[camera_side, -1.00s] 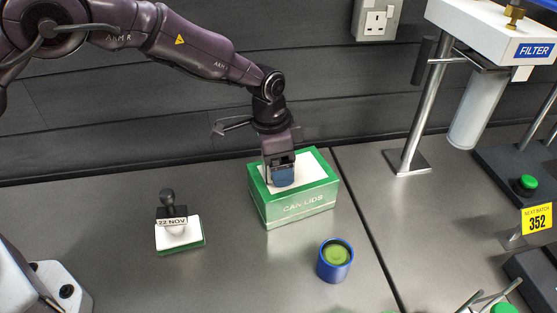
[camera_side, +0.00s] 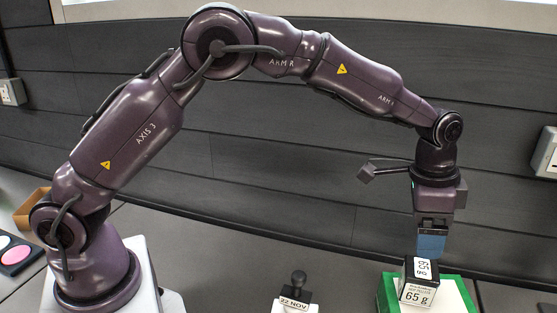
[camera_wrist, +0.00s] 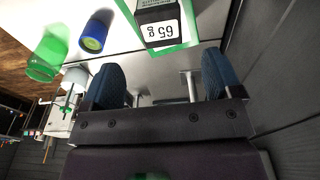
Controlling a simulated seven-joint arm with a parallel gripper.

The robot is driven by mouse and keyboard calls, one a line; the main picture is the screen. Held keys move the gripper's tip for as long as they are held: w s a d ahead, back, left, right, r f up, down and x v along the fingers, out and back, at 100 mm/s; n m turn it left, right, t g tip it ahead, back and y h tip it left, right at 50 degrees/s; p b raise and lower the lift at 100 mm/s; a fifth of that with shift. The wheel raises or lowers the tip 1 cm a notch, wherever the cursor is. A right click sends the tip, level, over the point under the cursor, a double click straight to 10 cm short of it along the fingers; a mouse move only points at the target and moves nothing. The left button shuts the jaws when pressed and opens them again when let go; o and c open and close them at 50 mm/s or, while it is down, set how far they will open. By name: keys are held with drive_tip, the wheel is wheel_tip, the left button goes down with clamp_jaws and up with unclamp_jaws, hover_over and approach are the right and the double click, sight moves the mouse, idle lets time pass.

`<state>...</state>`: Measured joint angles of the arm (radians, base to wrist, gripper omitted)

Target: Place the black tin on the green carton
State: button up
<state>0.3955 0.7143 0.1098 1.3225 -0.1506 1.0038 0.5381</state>
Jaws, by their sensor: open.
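The black tin (camera_side: 418,294), a boxy container with white "65 g" labels, stands upright on the white top of the green carton (camera_side: 386,292). The carton's lower part is cut off by the side view's bottom edge. My gripper (camera_side: 431,248) is just above and behind the tin, pointing down, with blue finger pads. In the wrist view the tin (camera_wrist: 158,14) lies beyond the fingertips, partly cut off at the top edge. There my gripper (camera_wrist: 162,78) has its two blue fingers wide apart with nothing between them.
A date stamp (camera_side: 297,288) marked "22 NOV" stands left of the carton. In the wrist view a blue cup (camera_wrist: 95,32) and a green container (camera_wrist: 47,55) stand away from the carton. A dark panelled wall (camera_side: 300,170) is behind. Bare worktop lies between stamp and carton.

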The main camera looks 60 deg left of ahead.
drive_tip(key=s+a+r+n+t, duration=0.2)
drive_tip(key=s+a+r+n, duration=0.3)
drive_tip(key=s+a+r, duration=0.75)
drive_tip(key=s+a+n+t+y, duration=0.1)
drive_tip(key=s+a+n, duration=0.3)
drive_tip(key=s, duration=1.2)
drive_tip(key=shift+s+a+r+t, duration=0.25)
drive_tip(key=shift+a+t, duration=0.2)
drive_tip(key=shift+t, duration=0.35)
